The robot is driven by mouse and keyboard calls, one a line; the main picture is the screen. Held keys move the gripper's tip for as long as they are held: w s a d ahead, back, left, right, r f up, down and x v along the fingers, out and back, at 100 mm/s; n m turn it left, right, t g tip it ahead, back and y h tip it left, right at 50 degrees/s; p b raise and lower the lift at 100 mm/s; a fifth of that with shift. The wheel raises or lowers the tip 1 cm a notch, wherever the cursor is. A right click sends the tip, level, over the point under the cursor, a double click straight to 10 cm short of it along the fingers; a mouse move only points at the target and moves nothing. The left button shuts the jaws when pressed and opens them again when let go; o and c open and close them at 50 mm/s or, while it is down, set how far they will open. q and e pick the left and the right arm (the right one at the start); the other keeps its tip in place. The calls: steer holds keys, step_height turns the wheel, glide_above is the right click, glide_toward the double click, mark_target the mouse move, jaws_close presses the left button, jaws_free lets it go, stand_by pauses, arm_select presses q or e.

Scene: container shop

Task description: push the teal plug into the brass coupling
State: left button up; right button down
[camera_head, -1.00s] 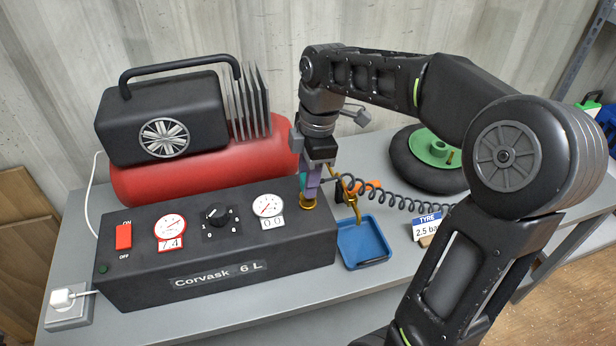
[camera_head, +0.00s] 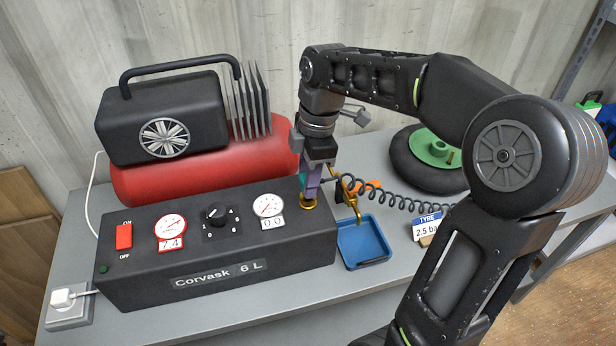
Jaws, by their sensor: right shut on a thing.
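My right gripper (camera_head: 311,188) points down at the right end of the compressor's control box, directly above the brass coupling (camera_head: 307,203). It is shut on the teal plug (camera_head: 302,182), of which only a sliver of teal shows beside the purple-grey fingers. The plug's lower end is hidden by the fingers, so I cannot tell how deep it sits in the coupling. A dark coiled hose (camera_head: 385,194) runs from the gripper to the right. My left gripper is not in view.
The black control box (camera_head: 220,255) has a red switch, a knob and two gauges. Bare bench lies in front.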

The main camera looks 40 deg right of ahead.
steer(key=shift+f+b, duration=0.45)
steer(key=shift+f, duration=0.2)
stand_by(0.4)
steer(key=c, duration=1)
jaws_free()
steer(key=shift+o, duration=0.2)
steer(key=shift+r, duration=0.15)
steer(key=r, duration=0.5)
steer(key=d+r+p, duration=0.1)
steer(key=r, duration=0.1)
steer(key=shift+s+r, duration=0.15)
steer(key=shift+r, duration=0.15)
